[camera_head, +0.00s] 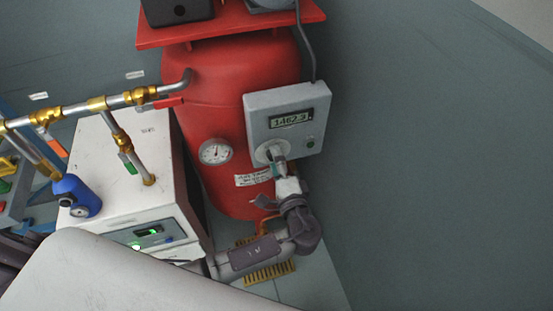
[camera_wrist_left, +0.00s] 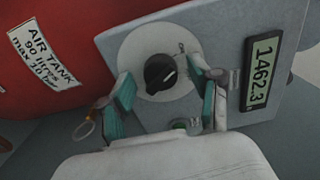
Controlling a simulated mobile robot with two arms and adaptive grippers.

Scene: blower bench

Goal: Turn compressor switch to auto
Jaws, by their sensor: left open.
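The compressor switch (camera_wrist_left: 160,73) is a black rotary knob on a round pale plate in the left wrist view. Part of a printed mark shows beside it; the rest is hidden. It sits on a grey control box (camera_head: 288,103) with a display reading 1462.3, on the front of the red tank. My left gripper (camera_wrist_left: 163,92) is open, its teal-padded fingers on either side of the knob, with gaps visible on both sides. In the head view my left gripper (camera_head: 279,168) is in front of the plate and hides most of the knob. My right gripper is not in view.
The red tank (camera_head: 205,110) has a pressure gauge (camera_head: 216,151) and a label. Left of it stands a white unit (camera_head: 120,190) with brass-fitted pipes (camera_head: 98,104) above and a blue filter (camera_head: 77,195). A red-handled valve (camera_head: 167,103) is near the tank. The right side is bare wall.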

